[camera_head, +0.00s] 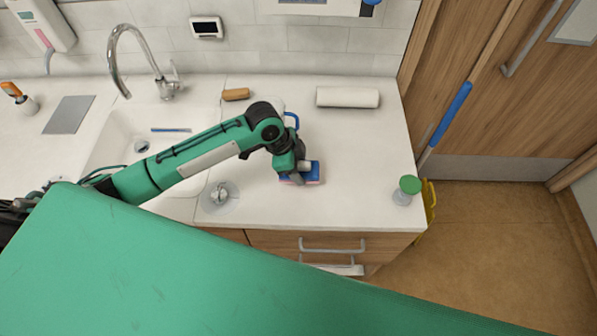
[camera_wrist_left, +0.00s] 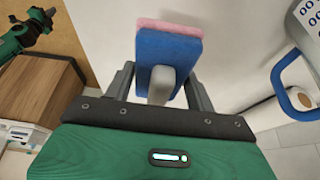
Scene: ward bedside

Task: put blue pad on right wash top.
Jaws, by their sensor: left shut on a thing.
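The blue pad (camera_head: 314,172), blue with a pink layer, is at the end of my left arm over the right wash top (camera_head: 355,150), the white counter right of the sink. In the left wrist view the pad (camera_wrist_left: 168,50) has a pale grip between the fingers of my left gripper (camera_wrist_left: 160,88), which is shut on it. I cannot tell whether the pad touches the counter. At the upper left of the wrist view a green arm with a dark end, apparently my right gripper (camera_wrist_left: 42,18), shows; its jaws are too small to read.
A white roll (camera_head: 347,97) lies at the back. A blue-handled mug (camera_head: 291,120) stands behind my wrist. A clear glass (camera_head: 220,196) is near the sink (camera_head: 110,150); a green-lidded jar (camera_head: 408,186) is at the right edge. The counter between pad and jar is clear.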

